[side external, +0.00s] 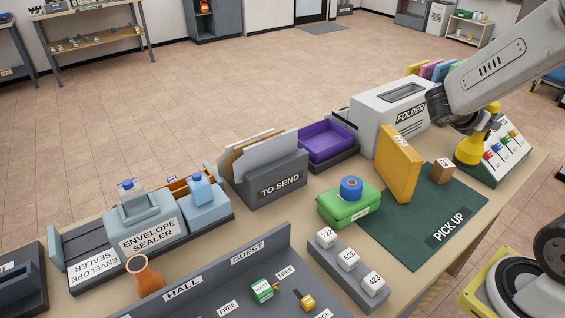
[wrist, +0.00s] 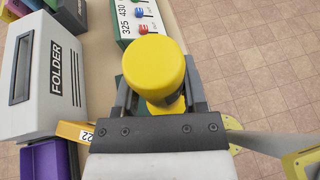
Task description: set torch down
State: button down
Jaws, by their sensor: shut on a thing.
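The yellow torch (side external: 469,151) is in my gripper (side external: 487,122), with its wide end down in the side view. It is near the far right corner of the green PICK UP mat (side external: 428,220), just left of the sloped panel with coloured knobs. I cannot tell whether its wide end touches the surface. In the wrist view the round yellow torch (wrist: 157,70) sits between the two dark fingers of my gripper (wrist: 160,98), which are shut on it. The torch hides what is beneath it.
The knob panel (side external: 506,148) is close on the right. The FOLDER machine (side external: 386,108) stands behind. The mat's front part is clear.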

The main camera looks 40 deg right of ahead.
aim_at(477, 151)
jog(key=shift+s+a+f+m+g+y, duration=0.2)
jog(key=shift+s+a+f+m+g, duration=0.25)
jog(key=shift+f+m+g, duration=0.2)
jog(key=shift+s+a+f+m+g+y, duration=0.2)
jog(key=shift+s+a+f+m+g, duration=0.3)
jog(key=shift+g, duration=0.25)
jog(key=s+a+f+m+g+y, duration=0.1)
jog(key=a+f+m+g+y, duration=0.25)
jog(key=a+m+y, duration=0.5)
jog(key=a+f+m+g+y, duration=0.2)
jog(key=a+m+g+y, duration=0.2)
jog(key=a+m+y, duration=0.5)
jog(key=w+a+r+m+t+y, duration=0.4)
jog(key=w+a+m+t, duration=0.3)
jog(key=a+m+t, duration=0.1)
jog(key=w+a+r+m+t+y, duration=0.4)
jog(key=w+a+m+t+y, duration=0.1)
jog(key=w+a+m+t, duration=0.25)
jog(key=shift+h, duration=0.25)
jog(key=shift+s+d+f, duration=0.1)
jog(key=shift+s+f, duration=0.05)
jog(key=shift+f, duration=0.75)
jog(key=shift+s+f, duration=0.2)
jog(key=shift+f, duration=0.65)
jog(key=shift+s+d+f, duration=0.1)
jog(key=shift+s+f, duration=0.05)
jog(key=shift+f, duration=0.75)
jog(key=shift+w+a, duration=0.1)
